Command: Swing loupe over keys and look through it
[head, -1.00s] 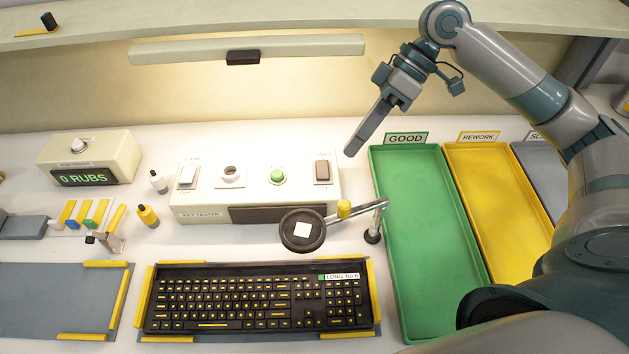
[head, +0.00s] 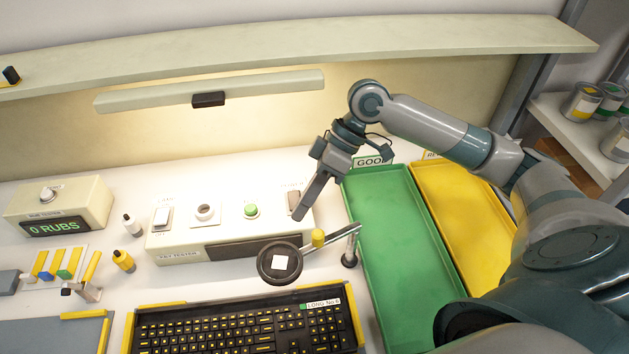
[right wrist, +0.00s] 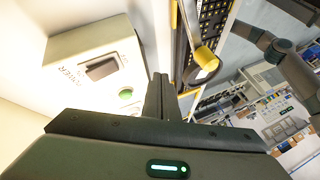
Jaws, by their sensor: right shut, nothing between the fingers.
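The loupe (head: 265,264) is a round black-rimmed disc with a white square in it, on a grey arm with a yellow knob (head: 318,238). The arm runs to a post (head: 350,258) beside the green tray. The loupe hangs just behind the black keyboard (head: 240,325), which has yellow legends and a "LONG No 6" label. My right gripper (head: 299,217) is shut and empty, above the front right of the key tester (head: 228,247), behind the yellow knob. The knob also shows in the right wrist view (right wrist: 206,58), beyond the fingers (right wrist: 158,92). My left gripper is out of view.
The green GOOD tray (head: 400,245) and yellow REWORK tray (head: 455,215) lie on the right. A counter box (head: 60,208) reading "0 RUBS", small bottles (head: 123,260) and coloured pieces stand at left. A lamp bar (head: 260,90) hangs behind.

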